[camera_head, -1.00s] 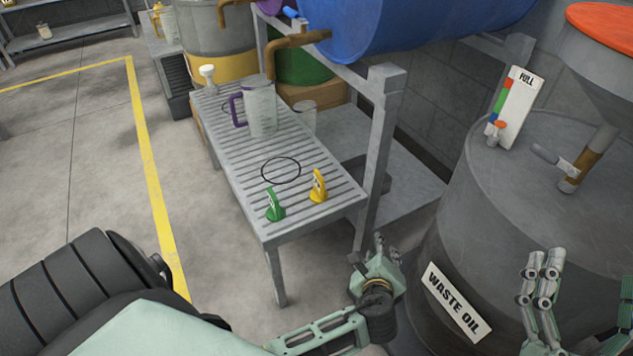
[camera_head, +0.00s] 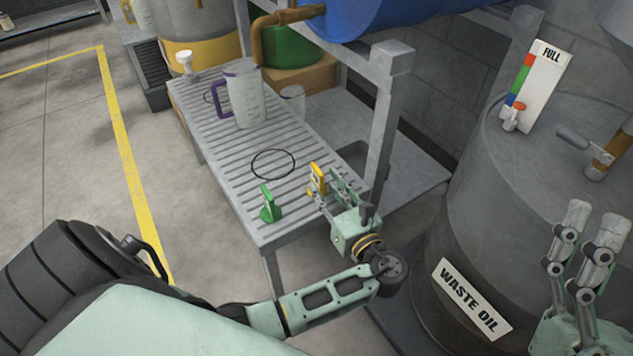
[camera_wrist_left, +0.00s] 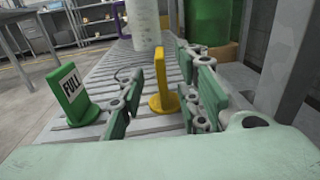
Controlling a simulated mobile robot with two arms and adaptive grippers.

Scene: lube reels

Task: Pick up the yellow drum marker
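The yellow drum marker (camera_head: 318,177) stands upright near the front right corner of the slatted metal bench (camera_head: 205,130). My left gripper (camera_head: 327,190) is open at the bench's front edge, its fingers reaching toward the marker. In the left wrist view the yellow marker (camera_wrist_left: 164,72) stands between the two spread fingers of the left gripper (camera_wrist_left: 160,100), with visible gaps on both sides. My right gripper (camera_head: 575,250) is open and empty in front of the waste oil drum.
A clear jug with a purple handle (camera_head: 245,93) and a small clear cup (camera_head: 293,99) stand farther back on the bench. A grey post (camera_head: 383,130) rises beside the bench's right side. The waste oil drum (camera_head: 480,220) stands to the right, with a gauge board (camera_head: 536,85) on top.

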